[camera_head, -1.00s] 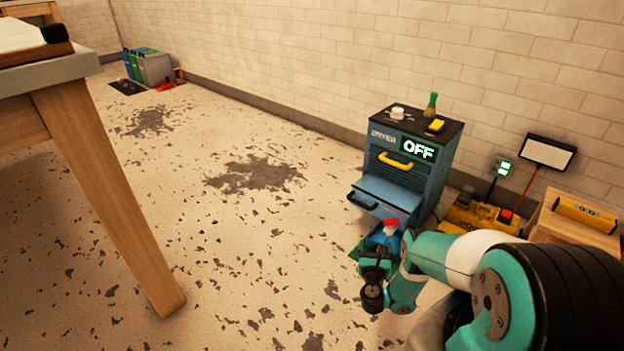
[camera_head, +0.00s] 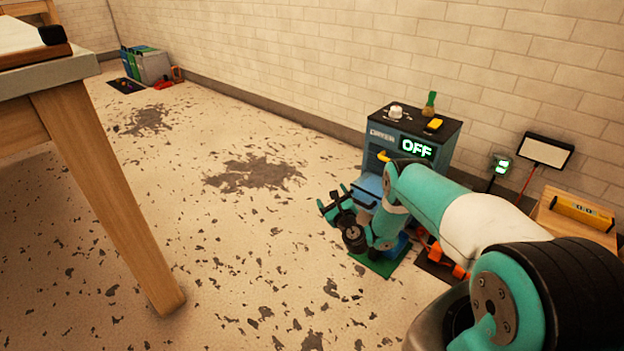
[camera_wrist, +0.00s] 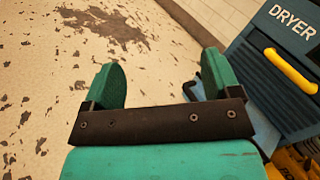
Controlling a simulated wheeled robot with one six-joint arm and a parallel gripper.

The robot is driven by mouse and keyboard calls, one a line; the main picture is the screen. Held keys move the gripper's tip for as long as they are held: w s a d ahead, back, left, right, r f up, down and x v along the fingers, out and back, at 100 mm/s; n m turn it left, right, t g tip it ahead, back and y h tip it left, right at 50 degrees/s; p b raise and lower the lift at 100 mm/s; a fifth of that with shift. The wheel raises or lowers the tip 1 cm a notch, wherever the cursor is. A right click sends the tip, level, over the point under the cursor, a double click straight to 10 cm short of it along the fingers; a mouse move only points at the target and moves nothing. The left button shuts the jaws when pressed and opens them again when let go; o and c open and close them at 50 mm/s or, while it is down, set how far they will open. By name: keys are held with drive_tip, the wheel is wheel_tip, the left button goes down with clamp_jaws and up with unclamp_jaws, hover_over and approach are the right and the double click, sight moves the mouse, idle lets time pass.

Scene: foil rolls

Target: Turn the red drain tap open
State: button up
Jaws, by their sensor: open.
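I see no red drain tap in either current view. My gripper (camera_head: 333,203) is open and empty in front of the blue dryer (camera_head: 385,140), beside its light blue open drawer (camera_head: 367,190). In the wrist view my gripper's two green fingers (camera_wrist: 162,70) are spread apart with only floor between them. A blue thing (camera_head: 400,245) on a green mat (camera_head: 378,264) shows partly behind my arm; its top is hidden. The dryer's display reads OFF.
The dryer's yellow handle also shows at right in the wrist view (camera_wrist: 290,71). Orange items (camera_head: 440,256) lie right of my arm. A wooden crate (camera_head: 570,226) holds a yellow case. The table (camera_head: 105,190) stands at left. The floor between is clear.

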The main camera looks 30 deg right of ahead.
drive_tip(key=w+a+r+n+y, duration=0.4)
drive_tip(key=a+r+n, duration=0.1)
drive_tip(key=r, duration=0.1)
drive_tip(key=shift+r, duration=0.25)
drive_tip(key=shift+w+a, duration=0.1)
drive_tip(key=shift+c, duration=0.2)
